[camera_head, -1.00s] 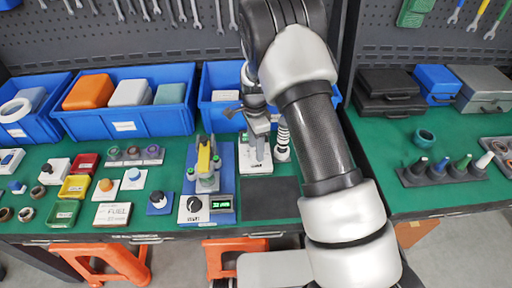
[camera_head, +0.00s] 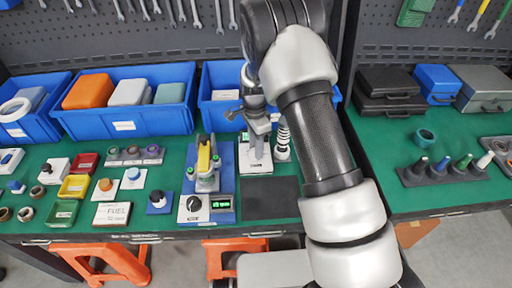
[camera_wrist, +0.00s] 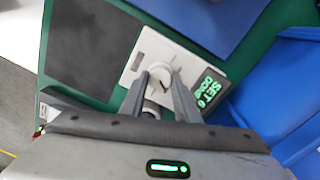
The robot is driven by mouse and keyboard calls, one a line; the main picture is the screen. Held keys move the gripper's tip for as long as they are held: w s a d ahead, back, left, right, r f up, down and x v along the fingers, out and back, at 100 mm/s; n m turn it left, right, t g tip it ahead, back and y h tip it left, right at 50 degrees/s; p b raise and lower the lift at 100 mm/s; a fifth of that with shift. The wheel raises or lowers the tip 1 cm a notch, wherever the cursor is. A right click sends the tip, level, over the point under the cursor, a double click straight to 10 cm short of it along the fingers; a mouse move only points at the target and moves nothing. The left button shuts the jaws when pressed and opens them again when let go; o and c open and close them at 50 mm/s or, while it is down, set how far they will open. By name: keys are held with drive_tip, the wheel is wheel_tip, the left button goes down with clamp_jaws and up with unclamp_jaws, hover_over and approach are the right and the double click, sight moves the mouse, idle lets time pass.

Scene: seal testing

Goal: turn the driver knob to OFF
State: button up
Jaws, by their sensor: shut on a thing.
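In the wrist view, a round pale knob (camera_wrist: 160,73) sits on a white panel (camera_wrist: 152,45) with a lit green display (camera_wrist: 211,90) that seems to read "SET 6 DONE". My gripper (camera_wrist: 162,82) has its two grey fingers on opposite sides of this knob and is shut on it. The fingers hide part of the knob, and its pointer direction cannot be told. In the head view my gripper (camera_head: 258,128) is over the white-based unit (camera_head: 255,167) behind the dark mat, and the knob there is hidden.
A blue board (camera_head: 222,160) with a yellow-topped fixture (camera_head: 204,160), black knob (camera_head: 194,203) and green display (camera_head: 221,204) stands just left. The dark mat (camera_head: 271,190) in front is bare. Blue bins (camera_head: 125,125) stand behind. A coiled post (camera_head: 283,140) is close on the right.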

drive_tip(key=n+b, duration=0.1)
drive_tip(key=n, duration=0.3)
drive_tip(key=n+b, duration=0.1)
drive_tip(key=n, duration=0.2)
drive_tip(key=shift+a+n, duration=0.1)
drive_tip(key=shift+n, duration=0.2)
drive_tip(key=n+b, duration=0.1)
drive_tip(key=n, duration=0.2)
drive_tip(key=shift+n, duration=0.3)
drive_tip(key=shift+a+n+b, duration=0.1)
drive_tip(key=shift+n+b, duration=0.3)
drive_tip(key=shift+n, duration=1.4)
drive_tip(key=o, duration=1)
drive_tip(key=shift+o, duration=0.2)
drive_tip(key=shift+r, duration=0.1)
